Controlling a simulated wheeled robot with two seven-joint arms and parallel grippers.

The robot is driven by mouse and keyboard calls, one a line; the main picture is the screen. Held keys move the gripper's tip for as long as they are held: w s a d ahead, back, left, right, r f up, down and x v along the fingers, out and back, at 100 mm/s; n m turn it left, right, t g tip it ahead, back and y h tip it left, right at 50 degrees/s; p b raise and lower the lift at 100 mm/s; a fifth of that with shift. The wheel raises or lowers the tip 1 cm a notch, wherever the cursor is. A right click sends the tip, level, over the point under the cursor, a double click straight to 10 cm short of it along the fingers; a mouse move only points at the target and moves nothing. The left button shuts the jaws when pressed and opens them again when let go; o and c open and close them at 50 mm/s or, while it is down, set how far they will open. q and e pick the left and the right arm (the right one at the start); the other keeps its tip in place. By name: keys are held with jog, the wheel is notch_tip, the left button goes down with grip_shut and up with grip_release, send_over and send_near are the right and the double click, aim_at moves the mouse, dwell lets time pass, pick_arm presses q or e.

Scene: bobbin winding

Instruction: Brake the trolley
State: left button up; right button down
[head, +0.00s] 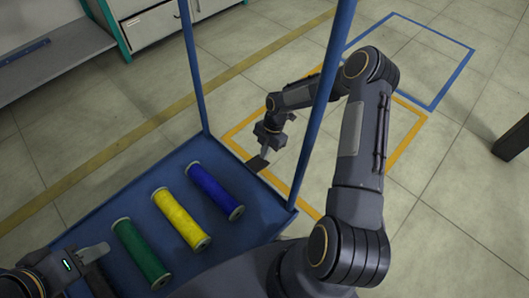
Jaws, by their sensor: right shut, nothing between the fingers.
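The blue trolley (150,194) stands in front of me, with a flat tray and upright blue posts. Green (141,254), yellow (181,219) and blue (215,191) bobbins lie side by side on the tray. My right gripper (261,160) is shut and empty, pointing down by the tray's far right edge, between two posts. I cannot tell whether it touches the trolley. No brake can be made out clearly; the trolley's underside and wheels are hidden. My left gripper (99,262) is low at the left, beside the green bobbin; its jaw gap is unclear.
A yellow floor outline (408,150) surrounds the area beyond the trolley, with a blue outline (447,85) behind it. A grey bench (62,58) and a cabinet (152,24) stand at the upper left. A dark post-like object (513,140) is at the right edge.

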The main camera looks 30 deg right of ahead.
jog(key=p+v, duration=0.2)
jog(key=v, duration=0.5)
dwell(0.4)
